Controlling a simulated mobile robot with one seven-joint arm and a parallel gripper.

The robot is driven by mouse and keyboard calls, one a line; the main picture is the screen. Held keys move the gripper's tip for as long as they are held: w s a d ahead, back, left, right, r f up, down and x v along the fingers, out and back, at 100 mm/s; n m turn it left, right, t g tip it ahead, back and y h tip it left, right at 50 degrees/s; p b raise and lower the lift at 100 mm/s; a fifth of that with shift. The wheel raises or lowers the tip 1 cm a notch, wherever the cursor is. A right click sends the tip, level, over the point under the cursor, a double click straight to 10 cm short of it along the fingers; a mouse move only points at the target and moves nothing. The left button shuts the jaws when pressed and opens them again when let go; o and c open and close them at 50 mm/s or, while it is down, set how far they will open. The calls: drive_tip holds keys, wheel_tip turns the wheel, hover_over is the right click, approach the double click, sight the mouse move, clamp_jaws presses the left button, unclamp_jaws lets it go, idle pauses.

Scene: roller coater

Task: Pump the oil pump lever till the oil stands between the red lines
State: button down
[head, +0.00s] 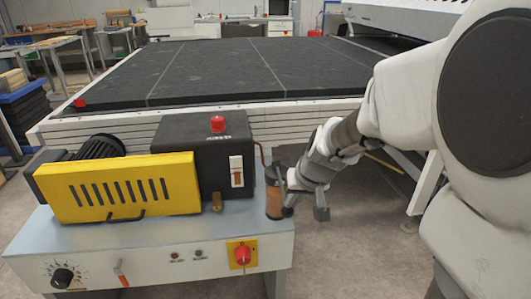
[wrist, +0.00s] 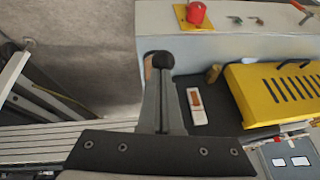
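The dark oil tank (head: 205,150) carries a white sight gauge (head: 236,162) with a brown oil column inside; it also shows in the wrist view (wrist: 197,106). The red lines are too small to make out. The brown pump cylinder (head: 273,202) stands at the right end of the machine. In the wrist view a black ball knob of the pump lever (wrist: 163,60) sits right at my fingertips. My gripper (head: 291,196) is beside the cylinder; its fingers (wrist: 163,80) lie close together and appear shut on the lever, which they mostly hide.
A yellow slotted guard (head: 118,188) fronts the machine left of the tank. A red button on a yellow plate (head: 242,254) and a black dial (head: 62,277) are on the front panel. A large dark bed (head: 240,68) lies behind. Floor right of the machine is clear.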

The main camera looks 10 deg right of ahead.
drive_tip(key=r, duration=0.1)
drive_tip(key=r+p, duration=0.2)
drive_tip(key=r, duration=0.1)
drive_tip(key=shift+w+d, duration=0.2)
drive_tip(key=shift+d, duration=0.05)
drive_tip(key=s+d+r+p, duration=0.1)
drive_tip(key=s+r+p, duration=0.1)
drive_tip(key=s+r, duration=0.4)
drive_tip(key=shift+s+r, duration=0.15)
drive_tip(key=shift+r, duration=0.35)
drive_tip(key=s+a+r+n+h, duration=0.1)
drive_tip(key=s+r, duration=0.1)
drive_tip(key=s, duration=0.6)
drive_tip(key=s+a+r+h, duration=0.1)
drive_tip(key=s+r, duration=0.1)
drive_tip(key=s, duration=0.6)
wheel_tip(320, 180, up, 14)
drive_tip(key=p, duration=1.4)
drive_tip(key=shift+w+f+y, duration=0.15)
drive_tip(key=shift+w+y, duration=0.15)
drive_tip(key=shift+w, duration=0.1)
drive_tip(key=shift+a, duration=0.1)
